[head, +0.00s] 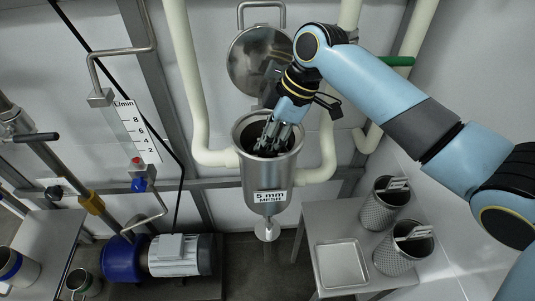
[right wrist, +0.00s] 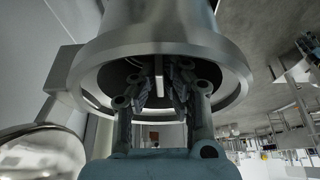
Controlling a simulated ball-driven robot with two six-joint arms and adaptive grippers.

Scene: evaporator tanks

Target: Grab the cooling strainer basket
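A steel strainer housing (head: 268,183) with a "5 mm MESH" label stands open at the centre of the head view. My right gripper (head: 272,140) reaches down into its mouth. In the right wrist view the housing's rim (right wrist: 160,45) surrounds my right gripper (right wrist: 160,90), whose two fingers are spread apart. A thin pale upright bar (right wrist: 158,84) shows between them inside the housing; I cannot tell whether it belongs to a basket. No contact with the fingers is clear. The basket inside is hidden in the dark interior. My left gripper is not in view.
The round lid (head: 259,62) is swung up behind the housing. Pale pipes (head: 188,90) flank it. Two perforated baskets (head: 379,212) (head: 397,256) and a shallow tray (head: 340,266) are on a side table at lower right. A pump motor (head: 178,255) sits lower left.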

